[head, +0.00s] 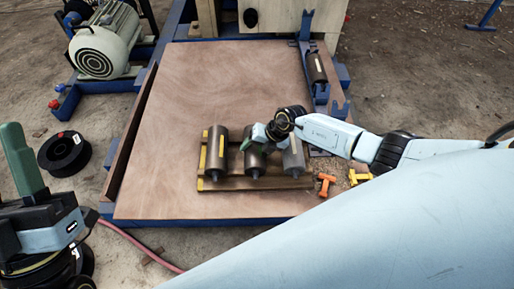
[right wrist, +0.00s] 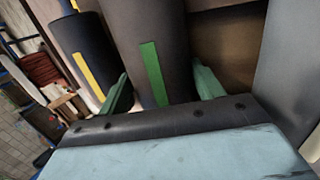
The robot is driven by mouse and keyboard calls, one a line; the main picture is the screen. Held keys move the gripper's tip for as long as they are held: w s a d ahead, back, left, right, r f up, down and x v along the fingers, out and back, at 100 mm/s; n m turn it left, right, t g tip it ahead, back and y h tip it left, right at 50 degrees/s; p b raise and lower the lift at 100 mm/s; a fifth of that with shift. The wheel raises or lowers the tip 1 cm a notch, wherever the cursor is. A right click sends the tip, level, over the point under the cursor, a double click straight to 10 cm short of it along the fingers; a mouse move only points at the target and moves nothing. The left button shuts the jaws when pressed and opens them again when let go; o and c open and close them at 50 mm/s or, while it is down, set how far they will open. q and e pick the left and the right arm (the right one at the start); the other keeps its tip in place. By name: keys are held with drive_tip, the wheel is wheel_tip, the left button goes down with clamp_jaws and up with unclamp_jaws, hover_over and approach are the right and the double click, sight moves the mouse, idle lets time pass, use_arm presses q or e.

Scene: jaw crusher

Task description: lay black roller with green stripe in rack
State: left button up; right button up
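The black roller with the green stripe (right wrist: 153,70) is between the green fingers of my right gripper (right wrist: 165,90) in the right wrist view. In the head view this roller (head: 254,165) is the middle one on a wooden pallet (head: 232,184), partly hidden by my right gripper (head: 255,140). The fingers lie close along its sides; whether they press on it is unclear. My left gripper (head: 22,160) is at the lower left, with one green finger showing.
A yellow-striped roller (head: 216,150) and a pale grey roller (head: 293,158) flank the middle one. Orange (head: 326,184) and yellow (head: 358,176) pieces lie right of the pallet. A motor (head: 103,42) and black spool (head: 64,153) are at left. The board's centre (head: 220,85) is clear.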

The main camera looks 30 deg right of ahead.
drive_tip(key=o, duration=0.4)
drive_tip(key=shift+s+f, duration=0.1)
drive_tip(key=shift+s, duration=0.05)
drive_tip(key=shift+d+r+p, duration=0.15)
drive_tip(key=shift+r+p, duration=0.15)
drive_tip(key=shift+r, duration=0.05)
drive_tip(key=p+v, duration=0.3)
drive_tip(key=v, duration=0.1)
drive_tip(key=shift+s+d+r, duration=0.1)
drive_tip(key=shift+d+r, duration=0.05)
drive_tip(key=shift+r, duration=0.2)
use_arm(q)
drive_tip(key=w+f+g+y+p, duration=0.2)
drive_tip(key=w+f+g+y, duration=0.15)
drive_tip(key=f+g, duration=0.45)
drive_tip(key=s+a+f+g+y+p, duration=0.1)
drive_tip(key=s+a+f+g, duration=0.1)
drive_tip(key=f+g, duration=0.2)
drive_tip(key=s+a+f+g+y+p, duration=0.1)
drive_tip(key=s+a+f+g, duration=0.1)
drive_tip(key=f+g, duration=0.3)
drive_tip(key=shift+s+f+n+p, duration=0.3)
drive_tip(key=shift+s+f, duration=0.05)
drive_tip(key=shift+f, duration=1.15)
use_arm(e)
drive_tip(key=shift+v, duration=4)
